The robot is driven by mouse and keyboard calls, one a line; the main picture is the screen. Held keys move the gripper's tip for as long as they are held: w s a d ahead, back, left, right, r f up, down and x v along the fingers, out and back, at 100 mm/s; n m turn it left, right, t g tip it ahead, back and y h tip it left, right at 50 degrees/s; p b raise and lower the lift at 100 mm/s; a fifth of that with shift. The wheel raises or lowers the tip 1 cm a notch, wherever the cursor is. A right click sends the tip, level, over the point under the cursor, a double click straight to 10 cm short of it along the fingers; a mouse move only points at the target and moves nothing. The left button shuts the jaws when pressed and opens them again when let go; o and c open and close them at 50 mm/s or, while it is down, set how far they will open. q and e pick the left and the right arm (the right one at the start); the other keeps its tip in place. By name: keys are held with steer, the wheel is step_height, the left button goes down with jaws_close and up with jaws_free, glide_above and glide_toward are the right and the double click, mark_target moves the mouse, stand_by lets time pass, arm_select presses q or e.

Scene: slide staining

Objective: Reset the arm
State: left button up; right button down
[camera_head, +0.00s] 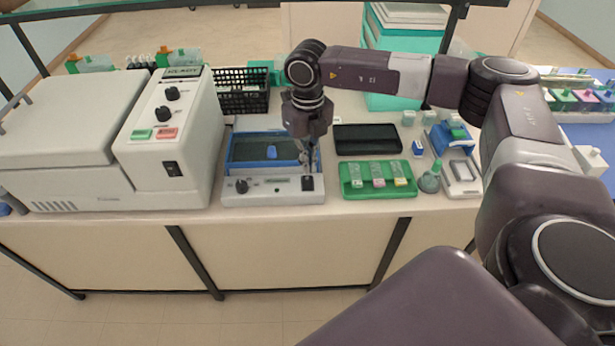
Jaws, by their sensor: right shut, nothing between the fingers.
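My right arm comes in from the right and reaches over the bench. My right gripper (308,165) points down, shut and empty, over the right side of a small white device with a blue-framed dark top (266,187). The gripper hides part of the device's right edge. My left gripper is not in view.
A large white machine (70,140) with a knob panel (172,130) stands at left. A black basket (241,92) is behind. Right of the device are a black case (367,139), a green slide tray (352,191) and a small flask (429,182). The bench's front strip is clear.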

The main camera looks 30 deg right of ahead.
steer(key=shift+r, duration=0.5)
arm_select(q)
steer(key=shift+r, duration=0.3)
